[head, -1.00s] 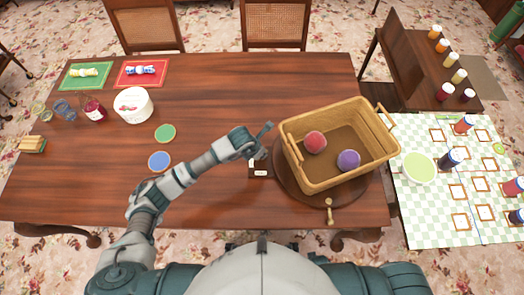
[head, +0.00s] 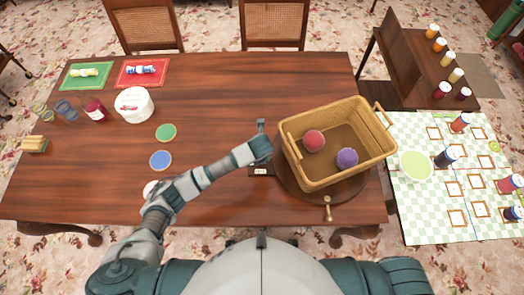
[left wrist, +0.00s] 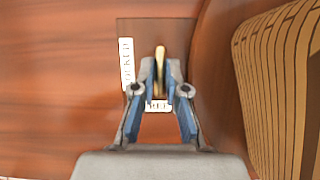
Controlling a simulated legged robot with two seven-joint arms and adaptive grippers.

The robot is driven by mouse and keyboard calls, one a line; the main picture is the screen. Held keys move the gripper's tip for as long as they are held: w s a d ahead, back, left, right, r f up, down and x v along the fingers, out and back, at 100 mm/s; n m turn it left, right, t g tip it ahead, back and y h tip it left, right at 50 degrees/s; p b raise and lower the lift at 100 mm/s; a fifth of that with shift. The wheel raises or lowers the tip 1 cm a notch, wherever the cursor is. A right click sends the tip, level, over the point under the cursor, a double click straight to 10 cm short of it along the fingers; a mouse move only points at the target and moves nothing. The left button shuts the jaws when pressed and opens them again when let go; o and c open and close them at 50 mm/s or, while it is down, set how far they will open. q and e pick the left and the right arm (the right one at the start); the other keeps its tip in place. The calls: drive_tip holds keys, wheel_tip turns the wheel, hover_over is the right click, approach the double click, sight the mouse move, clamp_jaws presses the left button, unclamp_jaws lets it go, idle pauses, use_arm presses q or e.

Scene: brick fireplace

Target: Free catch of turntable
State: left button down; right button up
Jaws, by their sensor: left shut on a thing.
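The dark round turntable (head: 290,188) lies on the wooden table's right side; it shows as a curved brown edge in the left wrist view (left wrist: 215,70). Beside its left edge is a dark catch plate (left wrist: 135,28) with a white label on its left and another at its bottom, the latter partly hidden by my fingers. A brass catch lever (left wrist: 160,62) stands between my left fingertips. My left gripper (left wrist: 160,75) is shut on this lever; in the head view it is at the turntable's left edge (head: 264,150). My right gripper is not visible.
A wicker basket (head: 296,160) with a red ball (head: 314,141) and a purple ball (head: 347,158) stands on the turntable. A brass handle (head: 328,208) is at its front edge. Coasters, a white tub (head: 134,104) and glasses are left.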

use_arm(q)
drive_tip(key=shift+s+f+n, duration=0.25)
drive_tip(key=shift+n, duration=0.05)
drive_tip(key=c, duration=1.2)
unclamp_jaws()
drive_tip(key=shift+r, duration=0.15)
drive_tip(key=shift+d+r, duration=0.1)
drive_tip(key=shift+r, duration=0.35)
drive_tip(key=v, duration=1.1)
drive_tip(key=shift+s+d, duration=0.15)
